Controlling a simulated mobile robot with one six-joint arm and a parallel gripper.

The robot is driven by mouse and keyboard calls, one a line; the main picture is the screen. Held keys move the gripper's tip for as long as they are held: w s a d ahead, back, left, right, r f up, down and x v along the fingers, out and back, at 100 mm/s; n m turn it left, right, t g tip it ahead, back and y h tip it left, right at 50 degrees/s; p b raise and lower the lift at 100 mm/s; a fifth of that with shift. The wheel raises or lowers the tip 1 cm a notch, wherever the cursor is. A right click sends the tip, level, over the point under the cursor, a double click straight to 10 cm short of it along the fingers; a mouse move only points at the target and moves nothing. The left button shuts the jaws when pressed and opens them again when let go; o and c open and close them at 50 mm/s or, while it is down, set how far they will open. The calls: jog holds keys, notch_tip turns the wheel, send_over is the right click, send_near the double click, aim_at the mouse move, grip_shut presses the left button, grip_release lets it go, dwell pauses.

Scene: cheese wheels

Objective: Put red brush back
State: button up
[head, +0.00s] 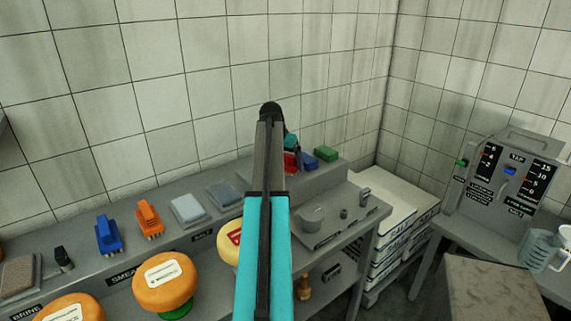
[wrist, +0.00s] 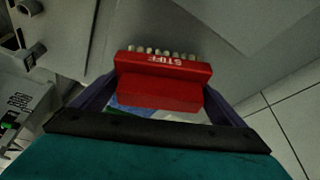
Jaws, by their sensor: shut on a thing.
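The red brush (wrist: 165,75) is held between the two fingers of my gripper (wrist: 163,88) in the wrist view. Its label looks like "STIFF", upside down, and its pale bristles show at the far edge. In the head view my arm hides much of the gripper (head: 291,145). A bit of the red brush (head: 291,163) shows just right of the arm, by the raised shelf at the back right of the bench. I cannot tell whether the brush touches the shelf.
A blue block (head: 308,160) and a green block (head: 326,153) lie on the raised shelf right of the red brush. Blue (head: 107,234) and orange (head: 150,220) brushes and grey pads (head: 188,209) stand along the back ledge. Cheese wheels (head: 166,280) stand in front.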

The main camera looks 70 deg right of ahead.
jog(key=shift+f, duration=0.6)
jog(key=shift+f, duration=0.15)
jog(key=o, duration=0.7)
jog(key=shift+r, duration=0.25)
jog(key=b+v, duration=0.2)
jog(key=v, duration=0.9)
jog(key=shift+a+r, duration=0.25)
jog(key=shift+r, duration=0.1)
